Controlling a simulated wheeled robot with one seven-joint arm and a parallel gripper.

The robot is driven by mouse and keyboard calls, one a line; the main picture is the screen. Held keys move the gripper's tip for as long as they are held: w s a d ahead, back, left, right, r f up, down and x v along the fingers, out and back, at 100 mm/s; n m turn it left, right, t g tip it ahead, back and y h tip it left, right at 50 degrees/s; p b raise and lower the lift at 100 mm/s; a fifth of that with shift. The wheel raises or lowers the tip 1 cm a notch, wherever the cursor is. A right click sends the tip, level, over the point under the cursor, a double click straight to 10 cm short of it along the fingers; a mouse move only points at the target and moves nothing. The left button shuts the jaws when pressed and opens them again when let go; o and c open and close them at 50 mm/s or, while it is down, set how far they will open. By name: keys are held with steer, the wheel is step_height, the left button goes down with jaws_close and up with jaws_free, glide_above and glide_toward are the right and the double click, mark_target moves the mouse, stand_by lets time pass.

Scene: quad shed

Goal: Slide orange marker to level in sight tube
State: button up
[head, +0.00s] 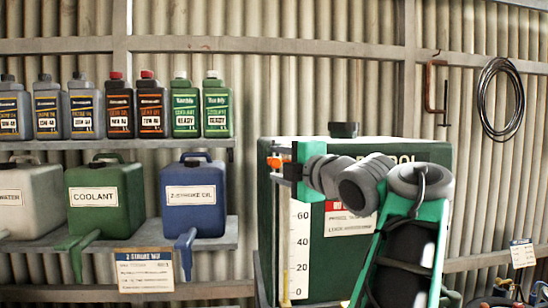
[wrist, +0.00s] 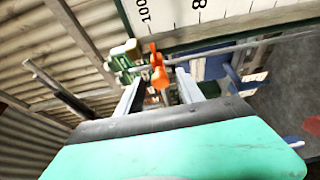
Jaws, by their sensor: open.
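The orange marker (head: 276,162) sits high on the sight tube (head: 285,240) at the left front edge of the green tank (head: 350,262). In the wrist view the orange marker (wrist: 157,66) is on the tube (wrist: 235,44), near the 100 end of the scale (wrist: 170,12). My gripper (wrist: 159,80) is open, with one finger on each side of the marker's near part. I cannot tell whether either finger touches it. My arm hides part of the tank; I cannot make out the liquid level.
Shelves at left hold several bottles (head: 150,105) above and coolant (head: 105,200) and blue oil (head: 192,200) jugs below, with spouts jutting forward. A sign (head: 144,270) hangs on the lower shelf edge. A clamp (head: 436,95) and coiled cable (head: 501,98) hang on the wall.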

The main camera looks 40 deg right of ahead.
steer(key=shift+x, duration=0.85)
steer(key=shift+c, duration=0.2)
jaws_close()
stand_by(0.5)
